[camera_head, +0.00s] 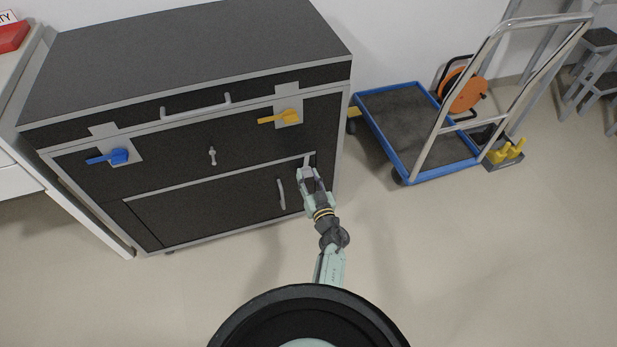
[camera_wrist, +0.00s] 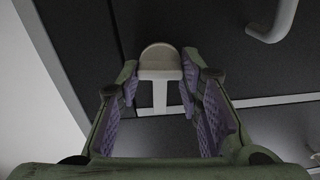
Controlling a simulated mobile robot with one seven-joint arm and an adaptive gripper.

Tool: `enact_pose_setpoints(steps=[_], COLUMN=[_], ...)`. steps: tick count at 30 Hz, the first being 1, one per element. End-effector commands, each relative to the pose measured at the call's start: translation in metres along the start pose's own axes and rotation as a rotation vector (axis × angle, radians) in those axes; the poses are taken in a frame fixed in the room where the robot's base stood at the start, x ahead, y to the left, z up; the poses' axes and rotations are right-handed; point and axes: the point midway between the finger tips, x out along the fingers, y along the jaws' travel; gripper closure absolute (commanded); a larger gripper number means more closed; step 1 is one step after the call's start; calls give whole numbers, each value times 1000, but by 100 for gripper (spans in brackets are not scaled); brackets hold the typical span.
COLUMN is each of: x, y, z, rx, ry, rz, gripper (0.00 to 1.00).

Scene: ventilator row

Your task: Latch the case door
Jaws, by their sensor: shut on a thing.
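The black case (camera_head: 190,50) with grey edging stands against the wall at the left. Its door (camera_head: 215,205) is the lower front panel, with a grey bar handle (camera_head: 281,193); it looks flush with the frame. At the door's upper right corner is a small grey latch (camera_head: 306,159), seen in the wrist view as a pale, rounded piece (camera_wrist: 160,58) near the frame strip. My gripper (camera_head: 308,174) is at this latch. In the wrist view my gripper's padded fingers (camera_wrist: 160,83) are closed on either side of it. The gripper partly hides the latch in the head view.
The case front also has a blue lever (camera_head: 108,157), a yellow lever (camera_head: 280,117), a lid handle (camera_head: 195,106) and a small grey catch (camera_head: 212,155). A blue-edged trolley (camera_head: 400,115) stands to the right. The floor (camera_head: 470,250) in front is clear.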

Motion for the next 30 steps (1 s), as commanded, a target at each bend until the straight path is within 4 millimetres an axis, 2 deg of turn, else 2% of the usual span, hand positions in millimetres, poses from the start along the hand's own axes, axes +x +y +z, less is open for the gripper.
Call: enact_pose_setpoints(steps=[6, 20, 30], x=[0, 0, 0], y=[0, 0, 1], z=[0, -1, -5], rx=[0, 13, 179], ry=[0, 0, -1], rz=[0, 0, 1], gripper=[100, 100, 100])
